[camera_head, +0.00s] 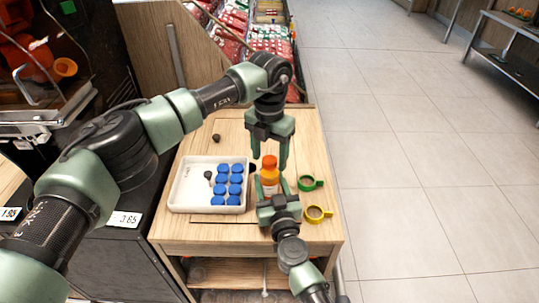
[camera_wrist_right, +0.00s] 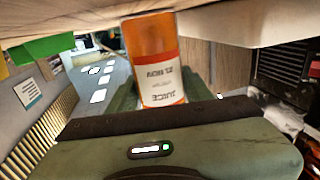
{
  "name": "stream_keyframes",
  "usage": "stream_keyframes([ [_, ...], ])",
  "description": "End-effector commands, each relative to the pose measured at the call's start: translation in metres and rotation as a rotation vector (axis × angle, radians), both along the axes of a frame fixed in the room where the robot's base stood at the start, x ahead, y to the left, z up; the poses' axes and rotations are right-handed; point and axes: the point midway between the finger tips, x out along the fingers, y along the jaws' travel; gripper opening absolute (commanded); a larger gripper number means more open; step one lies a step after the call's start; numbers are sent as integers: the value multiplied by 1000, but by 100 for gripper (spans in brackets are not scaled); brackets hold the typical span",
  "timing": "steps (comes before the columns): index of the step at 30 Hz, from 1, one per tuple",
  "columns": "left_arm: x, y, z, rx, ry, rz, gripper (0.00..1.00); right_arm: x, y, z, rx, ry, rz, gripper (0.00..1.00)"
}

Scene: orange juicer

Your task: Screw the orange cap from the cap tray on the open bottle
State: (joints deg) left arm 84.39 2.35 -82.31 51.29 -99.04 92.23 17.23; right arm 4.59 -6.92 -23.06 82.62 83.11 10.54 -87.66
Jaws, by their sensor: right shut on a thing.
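The juice bottle (camera_head: 269,184) stands upright near the middle of the wooden table, with orange juice and a white label. An orange cap (camera_head: 269,162) shows at its top; I cannot tell how tightly it sits. My right gripper (camera_head: 277,198) is shut on the bottle's body from the front. The white cap tray (camera_head: 183,192) holds several blue caps (camera_head: 222,182).
A green ring with a handle (camera_head: 307,184) and a yellow one (camera_head: 317,214) lie right of the bottle. A small dark object (camera_head: 216,138) lies behind the tray, and another dark piece (camera_head: 208,175) is in it. The table's right edge is close by.

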Motion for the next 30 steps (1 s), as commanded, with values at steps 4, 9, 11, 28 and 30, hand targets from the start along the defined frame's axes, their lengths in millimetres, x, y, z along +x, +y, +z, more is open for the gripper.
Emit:
stream_keyframes([
  [4,0,0,0,0,0,1,60,0,0,0,0,0,0,0],
  [9,1,0,7,0,-1,1,60,0,0,0,0,0,0,0],
  [11,1,0,14,0,-2,1,60,0,0,0,0,0,0,0],
  [28,1,0,114,-1,-1,0,60,0,0,0,0,0,0,0],
  [30,0,0,118,0,0,0,60,0,0,0,0,0,0,0],
])
